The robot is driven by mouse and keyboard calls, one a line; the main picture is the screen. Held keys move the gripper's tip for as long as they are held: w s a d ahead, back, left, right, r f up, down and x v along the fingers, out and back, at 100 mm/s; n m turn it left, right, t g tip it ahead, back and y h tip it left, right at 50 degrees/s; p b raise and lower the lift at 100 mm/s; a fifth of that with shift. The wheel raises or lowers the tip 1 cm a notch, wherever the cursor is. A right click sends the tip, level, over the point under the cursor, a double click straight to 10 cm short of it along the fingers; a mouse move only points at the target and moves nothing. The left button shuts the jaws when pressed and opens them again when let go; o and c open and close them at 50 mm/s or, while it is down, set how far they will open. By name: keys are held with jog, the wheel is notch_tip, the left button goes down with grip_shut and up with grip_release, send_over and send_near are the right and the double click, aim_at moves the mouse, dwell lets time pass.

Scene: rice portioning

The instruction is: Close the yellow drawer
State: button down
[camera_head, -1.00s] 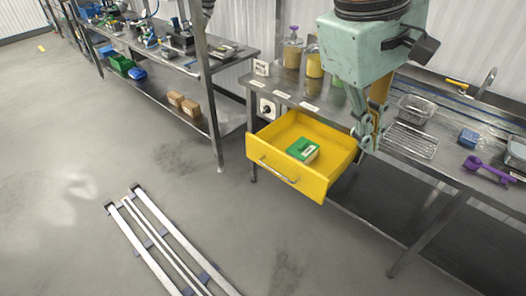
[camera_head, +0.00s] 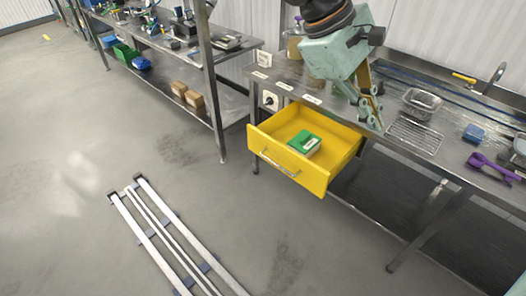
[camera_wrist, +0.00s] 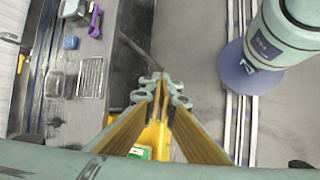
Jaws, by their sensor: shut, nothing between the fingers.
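The yellow drawer (camera_head: 262,143) is pulled out from under the steel table, its front panel and silver handle (camera_head: 281,163) facing the open floor. A green and white box (camera_head: 304,143) lies inside it. My gripper (camera_head: 372,108) is shut and empty, above the table edge just right of the drawer in the head view, apart from the handle. In the wrist view my gripper (camera_wrist: 161,82) points away with its fingertips together. The drawer (camera_wrist: 152,135) shows partly between and behind the fingers there, with the green box (camera_wrist: 141,151); most of it is hidden.
On the table are a wire rack (camera_head: 414,135), a clear container (camera_head: 421,103), a blue block (camera_head: 474,132) and a purple scoop (camera_head: 494,166). White floor rails (camera_head: 165,235) run in front. The floor before the drawer is clear.

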aim_at(262, 147)
jog(key=w+a+f+n+t+h, duration=0.5)
jog(key=w+a+f+n+h, duration=0.3)
jog(key=w+a+f, duration=1.05)
jog(key=w+a+f+n+t+y, duration=0.1)
jog(key=a+f+n+t, duration=0.3)
jog(key=a+f, duration=0.6)
jog(key=w+a+f+n+t+y, duration=0.2)
jog(key=a+f+n+t, duration=0.3)
jog(key=f, duration=1.1)
jog(key=a+n, duration=0.2)
jog(key=a, duration=0.2)
jog(key=shift+w+a+f, duration=0.15)
jog(key=shift+w+a, duration=0.1)
jog(key=shift+a, duration=0.1)
jog(key=shift+w+d, duration=0.1)
jog(key=shift+b+x, duration=0.4)
jog(key=shift+x, duration=6.45)
jog(key=shift+w, duration=0.1)
jog(key=shift+w, duration=0.1)
